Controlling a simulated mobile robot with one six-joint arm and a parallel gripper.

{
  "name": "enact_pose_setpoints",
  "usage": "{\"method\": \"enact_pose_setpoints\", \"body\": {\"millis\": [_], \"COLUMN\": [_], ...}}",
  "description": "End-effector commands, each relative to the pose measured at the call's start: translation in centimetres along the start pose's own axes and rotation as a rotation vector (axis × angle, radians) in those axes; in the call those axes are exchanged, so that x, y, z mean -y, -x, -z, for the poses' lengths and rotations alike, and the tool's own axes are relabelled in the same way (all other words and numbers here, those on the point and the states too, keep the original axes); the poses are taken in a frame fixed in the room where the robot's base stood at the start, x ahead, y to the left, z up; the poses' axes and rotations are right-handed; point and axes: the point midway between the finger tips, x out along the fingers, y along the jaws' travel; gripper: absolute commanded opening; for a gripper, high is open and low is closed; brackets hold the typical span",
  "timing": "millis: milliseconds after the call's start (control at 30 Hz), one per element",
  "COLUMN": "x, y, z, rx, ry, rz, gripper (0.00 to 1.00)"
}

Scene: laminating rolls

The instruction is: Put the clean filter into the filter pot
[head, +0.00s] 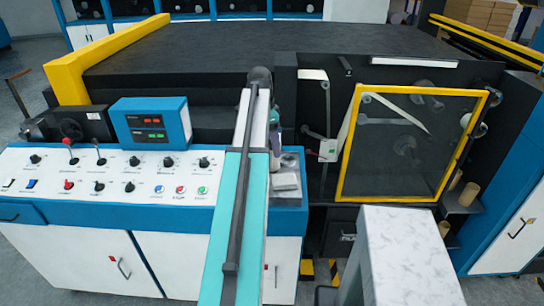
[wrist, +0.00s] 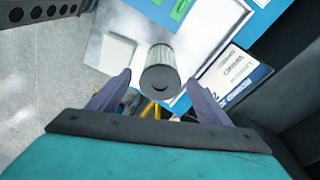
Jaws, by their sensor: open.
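In the wrist view, a grey ribbed cylindrical filter (wrist: 160,68) with a dark end face shows ahead of my gripper (wrist: 160,80). My gripper is open, with one finger on each side of the filter's near end; I cannot tell whether either touches it. Whether this is the clean filter cannot be told. In the head view my arm reaches over the right end of the control console, and my gripper (head: 276,138) is small and partly hidden by the arm. The filter is not clear there. I cannot identify the filter pot in either view.
The blue and white control console (head: 110,185) bears knobs and a blue display box (head: 150,122). A yellow-framed guard window (head: 410,145) stands to its right. A pale marbled block (head: 410,250) stands in front. In the wrist view, a white square pad (wrist: 117,52) and a printed label (wrist: 235,78) flank the filter.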

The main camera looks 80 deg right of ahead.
Motion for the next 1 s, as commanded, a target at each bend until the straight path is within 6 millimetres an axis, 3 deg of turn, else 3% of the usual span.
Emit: {"method": "enact_pose_setpoints", "body": {"millis": [567,1000], "x": [-0.1,-0.1], "y": [-0.8,-4.3], "z": [0.1,0.2], "rx": [0.001,0.001], "ry": [-0.001,-0.002], "rz": [-0.002,-0.002], "gripper": [0.71,0.71]}}
